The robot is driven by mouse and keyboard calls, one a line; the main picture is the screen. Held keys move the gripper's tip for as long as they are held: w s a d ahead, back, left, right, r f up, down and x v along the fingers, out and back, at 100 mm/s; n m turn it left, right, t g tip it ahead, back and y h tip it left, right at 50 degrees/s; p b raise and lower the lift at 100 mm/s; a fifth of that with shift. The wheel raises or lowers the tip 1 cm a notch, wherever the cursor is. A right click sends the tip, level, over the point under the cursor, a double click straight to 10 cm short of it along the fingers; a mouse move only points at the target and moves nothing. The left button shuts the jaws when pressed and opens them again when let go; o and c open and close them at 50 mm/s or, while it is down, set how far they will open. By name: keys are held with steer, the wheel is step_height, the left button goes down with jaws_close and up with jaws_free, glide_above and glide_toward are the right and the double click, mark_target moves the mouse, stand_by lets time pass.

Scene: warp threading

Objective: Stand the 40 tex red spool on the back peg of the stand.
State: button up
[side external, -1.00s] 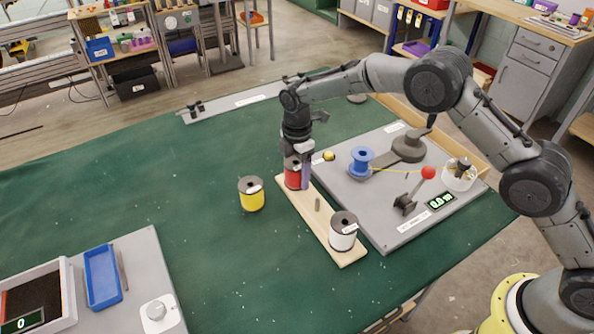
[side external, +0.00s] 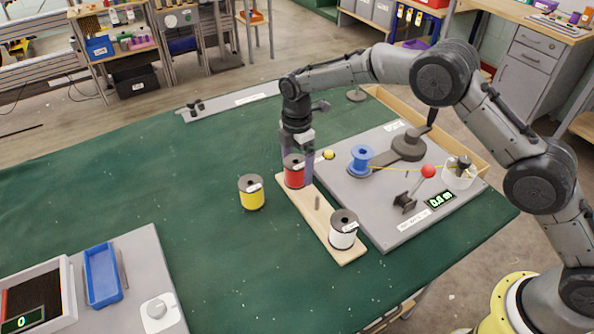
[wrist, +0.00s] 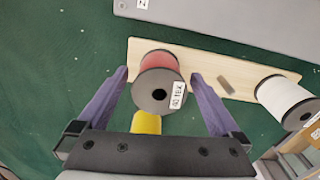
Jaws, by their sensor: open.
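The red spool (side external: 294,172) stands upright at the far end of the wooden stand (side external: 322,221). Its "40 TEX" label and dark centre hole show in the wrist view (wrist: 160,78); the peg under it is hidden. My gripper (side external: 298,164) is open at the red spool, its fingers just behind it in the side view. In the wrist view my gripper (wrist: 159,80) has one purple finger on each side of the spool, with visible gaps. The stand's middle peg (side external: 317,203) is bare. A white spool (side external: 343,231) stands at the near end.
A yellow spool (side external: 251,193) stands on the green table left of the stand. A grey board (side external: 385,215) with a blue spool (side external: 361,160), yellow thread and a red-knobbed lever (side external: 428,171) lies close on the right. The table left of the yellow spool is clear.

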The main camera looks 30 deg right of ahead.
step_height(320, 180, up, 18)
steer(key=d+t, duration=0.1)
steer(key=d, duration=0.2)
steer(key=s+d+r+m+t, duration=0.1)
steer(key=s+d+r, duration=0.25)
steer(key=r, duration=0.25)
steer(key=s+d+r+m+t, duration=0.1)
steer(key=s+d+r, duration=0.2)
steer(key=s+r, duration=0.3)
steer(key=s+d+r+m+t, duration=0.1)
steer(key=s+d+m, duration=0.3)
steer(key=s, duration=0.6)
steer(key=s+d+r+m+t, duration=0.15)
steer(key=s+d+m, duration=0.25)
steer(key=s, duration=0.7)
steer(key=s+f+m, duration=0.8)
steer(key=f+m, duration=0.1)
steer(key=f, duration=0.1)
steer(key=shift+d+f, duration=0.3)
steer(key=shift+f, duration=0.05)
